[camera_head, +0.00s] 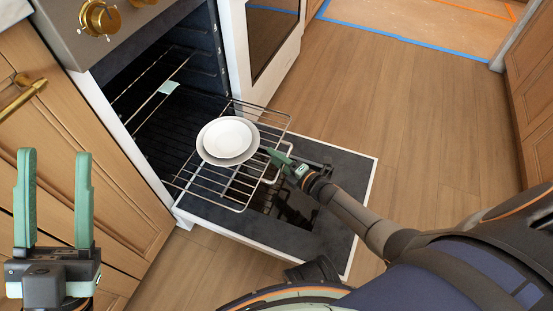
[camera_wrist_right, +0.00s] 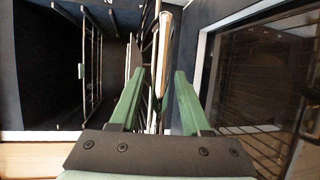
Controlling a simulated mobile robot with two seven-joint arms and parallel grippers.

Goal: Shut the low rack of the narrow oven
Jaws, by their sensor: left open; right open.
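The narrow oven (camera_head: 118,42) stands open, its door (camera_head: 330,165) folded down flat. The low wire rack (camera_head: 237,192) is pulled out over the door and carries a white plate with a bowl or smaller plate (camera_head: 228,138) on it. My right gripper (camera_head: 277,158) is at the rack's front edge, beside the plate. In the right wrist view its green fingers (camera_wrist_right: 158,88) are apart, with the rack edge-on between or just beyond them; I cannot tell whether they touch it. My left gripper (camera_head: 55,155) is open and empty at the left, away from the rack.
Another rack (camera_head: 140,85) inside the oven bears a small pale item (camera_head: 168,87). Wooden cabinets (camera_head: 70,130) flank the oven at left. A white appliance (camera_head: 272,45) stands to its right. The wooden floor (camera_head: 420,120) is clear beyond the door.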

